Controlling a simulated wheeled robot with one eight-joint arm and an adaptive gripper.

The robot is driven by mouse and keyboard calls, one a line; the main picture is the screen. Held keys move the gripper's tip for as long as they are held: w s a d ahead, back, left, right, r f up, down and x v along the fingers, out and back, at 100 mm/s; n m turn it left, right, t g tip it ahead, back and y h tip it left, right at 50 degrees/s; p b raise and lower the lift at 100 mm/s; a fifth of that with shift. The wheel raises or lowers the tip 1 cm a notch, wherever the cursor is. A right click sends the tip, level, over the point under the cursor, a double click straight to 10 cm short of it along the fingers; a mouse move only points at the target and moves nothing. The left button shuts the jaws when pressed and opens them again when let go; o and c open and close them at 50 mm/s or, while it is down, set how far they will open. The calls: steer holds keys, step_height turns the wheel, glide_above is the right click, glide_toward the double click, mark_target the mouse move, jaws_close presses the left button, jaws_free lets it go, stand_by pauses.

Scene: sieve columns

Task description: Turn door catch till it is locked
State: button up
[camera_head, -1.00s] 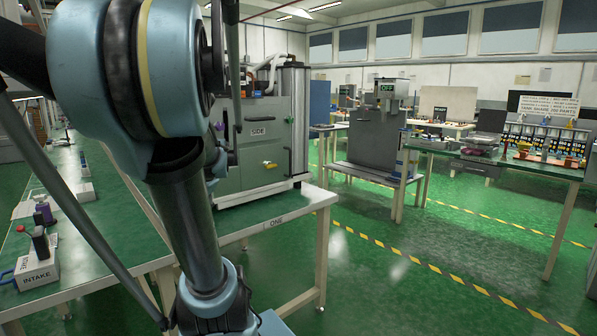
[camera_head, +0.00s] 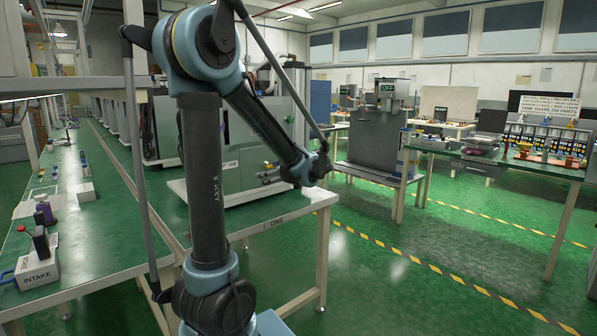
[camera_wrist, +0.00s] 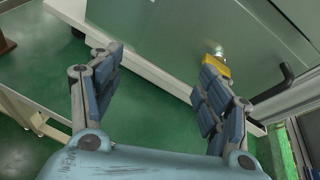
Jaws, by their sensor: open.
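The door catch (camera_wrist: 216,66) is a short yellow lever on a silver pivot, set on the grey-green door (camera_wrist: 170,35) of a cabinet. In the head view a small yellow spot of the catch (camera_head: 268,165) shows beside my arm's end. My gripper (camera_wrist: 160,68) is open and empty. Its right finger is close to the catch in the wrist picture and partly overlaps its lower end. I cannot tell whether they touch. The catch is not between the fingers. My gripper's fingers are not clear in the head view.
A black handle (camera_wrist: 272,86) sticks out right of the catch. The cabinet stands on a white-edged base on the green-topped table (camera_head: 285,222). A grey machine (camera_head: 372,140) stands on a separate stand to the right. The green floor (camera_head: 400,280) at the front right is clear.

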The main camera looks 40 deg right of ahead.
steer(key=s+d+r+m+t+h, duration=0.1)
steer(key=s+d+m+t, duration=0.1)
steer(key=s+d+m, duration=0.55)
steer(key=w+f+n, duration=0.2)
steer(key=w+n, duration=0.1)
steer(key=w, duration=1.5)
steer(key=shift+w, duration=0.2)
steer(key=shift+d, duration=0.1)
steer(key=c, duration=1.1)
steer(key=o, duration=1.1)
steer(key=shift+s, duration=0.15)
steer(key=v, duration=1.1)
steer(key=shift+s+f, duration=0.2)
steer(key=shift+s, duration=0.15)
